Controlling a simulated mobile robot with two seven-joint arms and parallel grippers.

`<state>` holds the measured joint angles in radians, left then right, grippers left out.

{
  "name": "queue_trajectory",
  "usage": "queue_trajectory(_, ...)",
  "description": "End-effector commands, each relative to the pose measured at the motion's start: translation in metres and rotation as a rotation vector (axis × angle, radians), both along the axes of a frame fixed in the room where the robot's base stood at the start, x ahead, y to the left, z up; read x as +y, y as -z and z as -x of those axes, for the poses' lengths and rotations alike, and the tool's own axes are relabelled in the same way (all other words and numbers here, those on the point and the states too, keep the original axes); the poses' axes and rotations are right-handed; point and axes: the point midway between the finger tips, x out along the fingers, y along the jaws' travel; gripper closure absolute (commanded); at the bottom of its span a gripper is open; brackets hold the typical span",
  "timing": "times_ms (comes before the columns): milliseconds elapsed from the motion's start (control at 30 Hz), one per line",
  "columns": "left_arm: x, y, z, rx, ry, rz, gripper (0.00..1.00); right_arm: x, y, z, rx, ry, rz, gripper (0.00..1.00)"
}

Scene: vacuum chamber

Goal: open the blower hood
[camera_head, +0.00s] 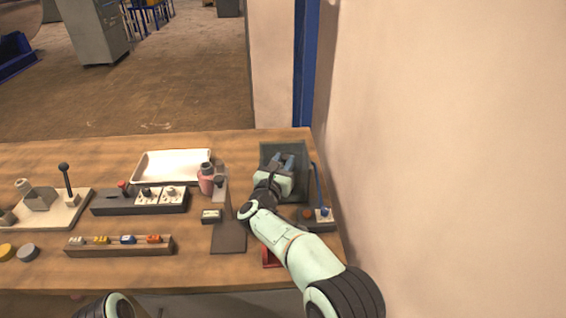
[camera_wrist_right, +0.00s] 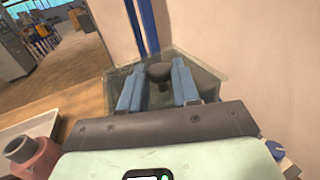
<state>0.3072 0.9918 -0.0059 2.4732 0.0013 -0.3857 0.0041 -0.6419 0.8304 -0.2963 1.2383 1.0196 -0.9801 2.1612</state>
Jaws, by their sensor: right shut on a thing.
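The blower hood (camera_head: 300,166) is a see-through grey-green box at the back right of the table. It also shows in the right wrist view (camera_wrist_right: 208,75), with a dark round knob (camera_wrist_right: 159,72) on it. My right gripper (camera_head: 281,160) is over the hood, and its blue fingers (camera_wrist_right: 159,84) stand on both sides of the knob, shut on it. The gripper and wrist hide part of the hood in the head view. I cannot tell whether the hood is raised. My left gripper is out of view.
A blue cable and a small switch box (camera_head: 322,216) are right of the hood, near the wall (camera_head: 430,120). A pink bottle (camera_head: 206,180), a white tray (camera_head: 165,166) and a black control strip (camera_head: 120,203) stand to the left. A wooden rack (camera_head: 120,249) lies in front.

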Motion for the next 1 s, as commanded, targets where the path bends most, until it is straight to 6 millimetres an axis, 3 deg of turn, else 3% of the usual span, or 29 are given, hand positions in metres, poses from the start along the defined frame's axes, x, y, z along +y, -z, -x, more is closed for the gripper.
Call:
queue_trajectory(267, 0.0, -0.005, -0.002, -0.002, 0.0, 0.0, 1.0, -0.001, -0.012, -0.003, 0.066, 0.001, -0.005, 1.0)
queue_trajectory(533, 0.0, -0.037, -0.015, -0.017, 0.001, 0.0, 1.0, -0.001, -0.043, -0.014, 0.248, 0.001, -0.008, 1.0)
queue_trajectory(1000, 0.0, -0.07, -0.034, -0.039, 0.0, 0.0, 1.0, 0.0, -0.077, -0.038, 0.24, 0.0, 0.001, 1.0)
